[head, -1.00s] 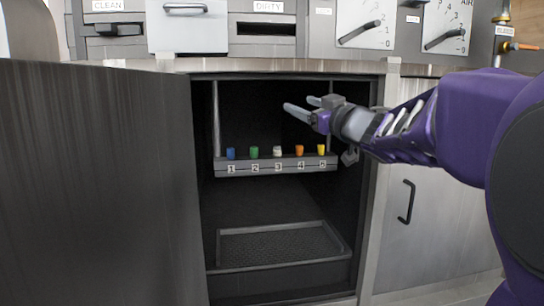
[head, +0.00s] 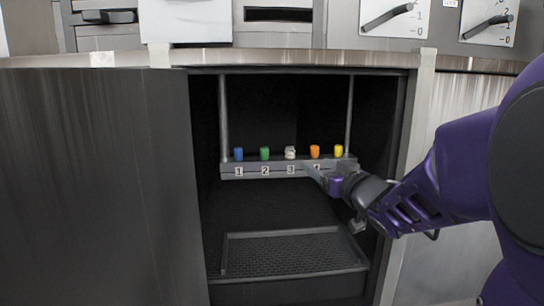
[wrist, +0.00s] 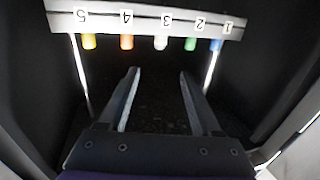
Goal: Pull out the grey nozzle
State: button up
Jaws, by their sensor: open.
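The grey nozzle (head: 290,152) stands upright on the rack bar (head: 230,171) inside the open cabinet, above label 3. The wrist view is upside down, and there the grey nozzle (wrist: 161,42) appears between the orange and green ones, beyond the fingertips. My gripper (head: 310,172) is in front of the bar, slightly right of and below the grey nozzle, and covers part of label 4. In the wrist view my gripper (wrist: 160,73) is open and empty, with the grey nozzle roughly centred between the finger lines. The fingers appear apart from the nozzle.
Blue (head: 239,154), green (head: 265,154), orange (head: 315,152) and yellow (head: 338,151) nozzles stand beside the grey one. Vertical rods (head: 349,115) rise at the bar's ends. A dark tray (head: 295,270) lies below. Cabinet side walls bound the opening.

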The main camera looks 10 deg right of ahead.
aim_at(292, 149)
jog(key=b+x, duration=0.2)
jog(key=x, duration=1.4)
jog(key=shift+w+a, duration=0.1)
jog(key=shift+w, duration=0.1)
grip_shut()
